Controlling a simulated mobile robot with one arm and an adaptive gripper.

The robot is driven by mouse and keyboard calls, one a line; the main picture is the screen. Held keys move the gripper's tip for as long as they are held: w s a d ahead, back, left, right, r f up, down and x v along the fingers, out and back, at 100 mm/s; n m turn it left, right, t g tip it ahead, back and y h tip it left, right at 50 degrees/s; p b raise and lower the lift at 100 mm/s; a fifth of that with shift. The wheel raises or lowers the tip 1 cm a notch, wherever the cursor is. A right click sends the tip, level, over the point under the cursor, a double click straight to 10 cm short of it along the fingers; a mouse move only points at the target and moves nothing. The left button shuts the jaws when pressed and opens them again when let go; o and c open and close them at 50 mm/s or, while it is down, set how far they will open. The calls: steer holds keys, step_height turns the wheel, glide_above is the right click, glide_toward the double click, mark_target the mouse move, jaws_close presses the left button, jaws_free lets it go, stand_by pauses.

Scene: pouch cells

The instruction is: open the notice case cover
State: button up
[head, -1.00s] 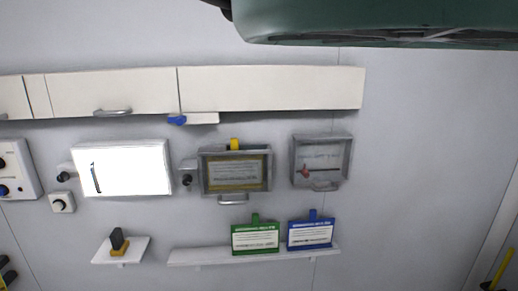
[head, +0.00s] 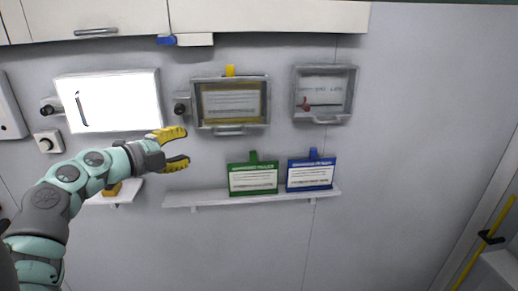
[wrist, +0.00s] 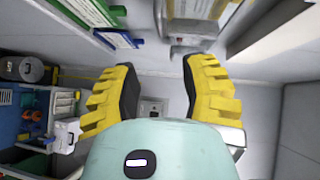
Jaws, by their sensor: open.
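A grey framed case (head: 195,108) hangs on the wall in the head view. It holds a yellow-edged notice (head: 231,103) behind its cover, and a yellow tab (head: 230,71) shows at its top. A handle (head: 229,130) is at its lower edge, and the cover looks shut. My gripper (head: 186,147) is open and empty, its yellow fingers left of and below this case. Both fingers also show in the wrist view (wrist: 157,78), with nothing between them. I cannot tell whether they touch anything.
A second grey case (head: 325,71) with a red part inside hangs to the right. A shelf (head: 180,200) below holds a green sign (head: 253,179) and a blue sign (head: 311,174). A knob (head: 181,109) and a lit panel (head: 110,100) are left.

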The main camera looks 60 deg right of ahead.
steer(key=p, duration=0.6)
glide_toward(227, 135)
steer(key=d, duration=0.5)
steer(key=shift+s+d+f, duration=0.1)
steer(key=shift+s+d, duration=0.15)
steer(key=shift+d+f, duration=0.3)
steer(key=shift+d, duration=0.8)
steer(key=shift+d+f, duration=0.25)
steer(key=shift+d, duration=0.9)
steer(key=shift+s+d, duration=0.15)
steer(key=shift+d, duration=0.25)
jaws_close()
